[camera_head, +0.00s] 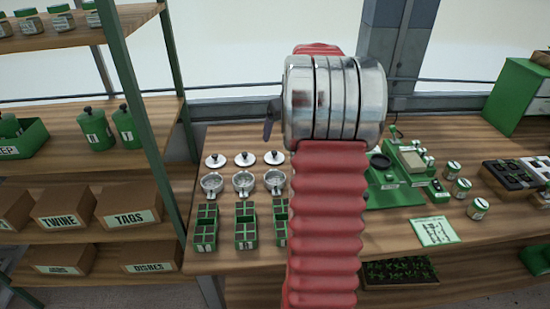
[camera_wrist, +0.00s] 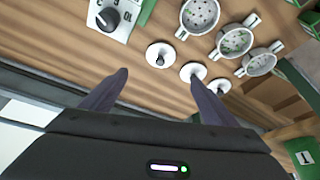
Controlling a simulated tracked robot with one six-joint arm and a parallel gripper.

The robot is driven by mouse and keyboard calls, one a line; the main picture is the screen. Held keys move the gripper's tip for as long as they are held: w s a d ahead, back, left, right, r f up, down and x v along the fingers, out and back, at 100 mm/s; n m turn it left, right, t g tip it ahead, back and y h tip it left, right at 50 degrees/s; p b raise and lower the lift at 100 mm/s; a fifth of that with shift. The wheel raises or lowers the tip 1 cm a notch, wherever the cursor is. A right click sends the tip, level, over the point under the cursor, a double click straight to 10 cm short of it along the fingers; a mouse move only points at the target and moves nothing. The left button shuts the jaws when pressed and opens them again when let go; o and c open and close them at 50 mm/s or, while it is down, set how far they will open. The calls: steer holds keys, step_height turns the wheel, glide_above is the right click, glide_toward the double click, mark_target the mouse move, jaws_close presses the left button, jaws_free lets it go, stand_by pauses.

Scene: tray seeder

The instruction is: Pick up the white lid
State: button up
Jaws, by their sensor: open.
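Three white lids with dark knobs stand in a row on the wooden bench: a left lid (camera_head: 215,161), a middle lid (camera_head: 245,159) and a right lid (camera_head: 275,158). In the wrist view they run from the nearest-looking lid (camera_wrist: 159,56) through the middle lid (camera_wrist: 188,74) to the farthest lid (camera_wrist: 220,87). My gripper (camera_wrist: 158,76) is open and empty. The nearest-looking lid shows in the gap between its fingers, apart from them; the right finger overlaps the middle lid in the picture. In the head view my arm hides most of the gripper.
Metal strainers (camera_head: 243,182) with handles stand in a row beside the lids, with green cell trays (camera_head: 245,228) beyond. A panel with a dark dial (camera_wrist: 110,17) is near the left finger. Green equipment (camera_head: 395,190) and small tins are right of my arm. A shelf with boxes (camera_head: 130,208) stands left.

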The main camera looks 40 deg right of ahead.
glide_above(275, 153)
steer(key=s, duration=0.2)
steer(key=shift+w+a+f, duration=0.1)
steer(key=shift+a+f, duration=0.05)
steer(key=shift+f, duration=1.85)
steer(key=shift+w+a+f, duration=0.1)
steer(key=shift+f, duration=1.9)
steer(key=shift+x, duration=2.6)
steer(key=shift+s, duration=0.15)
steer(key=shift+c, duration=0.5)
steer(key=c, duration=1)
steer(key=shift+r, duration=0.1)
step_height(275, 153, up, 10)
